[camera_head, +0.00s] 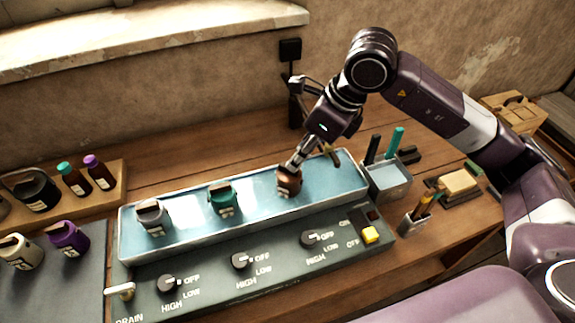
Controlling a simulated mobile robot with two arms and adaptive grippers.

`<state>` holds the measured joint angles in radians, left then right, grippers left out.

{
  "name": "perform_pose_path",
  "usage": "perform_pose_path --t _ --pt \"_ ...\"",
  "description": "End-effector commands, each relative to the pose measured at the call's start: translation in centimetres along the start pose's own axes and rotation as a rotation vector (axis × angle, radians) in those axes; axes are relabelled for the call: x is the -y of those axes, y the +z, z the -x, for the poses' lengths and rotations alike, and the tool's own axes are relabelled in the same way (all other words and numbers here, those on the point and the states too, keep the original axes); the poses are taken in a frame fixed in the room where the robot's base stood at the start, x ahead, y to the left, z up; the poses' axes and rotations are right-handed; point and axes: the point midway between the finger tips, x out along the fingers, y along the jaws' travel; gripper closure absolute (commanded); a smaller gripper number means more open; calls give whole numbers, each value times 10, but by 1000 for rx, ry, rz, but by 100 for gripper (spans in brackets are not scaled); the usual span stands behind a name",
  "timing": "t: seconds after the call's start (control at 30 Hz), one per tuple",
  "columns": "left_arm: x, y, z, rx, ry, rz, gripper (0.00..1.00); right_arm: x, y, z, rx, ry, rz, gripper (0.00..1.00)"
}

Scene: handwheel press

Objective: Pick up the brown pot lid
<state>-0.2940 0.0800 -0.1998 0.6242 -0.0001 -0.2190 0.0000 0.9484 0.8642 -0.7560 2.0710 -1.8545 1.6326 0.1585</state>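The brown pot (288,186) stands at the right part of the shallow blue water tray (180,237). My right gripper (291,168) reaches down from above, its fingertips at the top of this pot. The fingers cover the lid, so I cannot tell whether they touch or grip it. The pot looks upright and in the tray. My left gripper is not in view.
A grey pot (152,218) and a teal pot (222,199) stand left in the tray. Knobs and a yellow button (370,235) line the front panel. A holder (388,182) with upright tools stands close at right. Bottles (98,172) stand at left.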

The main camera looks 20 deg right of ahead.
Motion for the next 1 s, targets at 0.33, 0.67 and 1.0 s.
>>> perform_pose_path --t 0.33,0.67,1.0 --pt "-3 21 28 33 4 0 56 3 4 -42 -2 3 -1 70" --pt "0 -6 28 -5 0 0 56 4 3 -53 1 -1 1 70" --pt "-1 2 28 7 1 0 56 4 3 -52 1 -1 1 100"
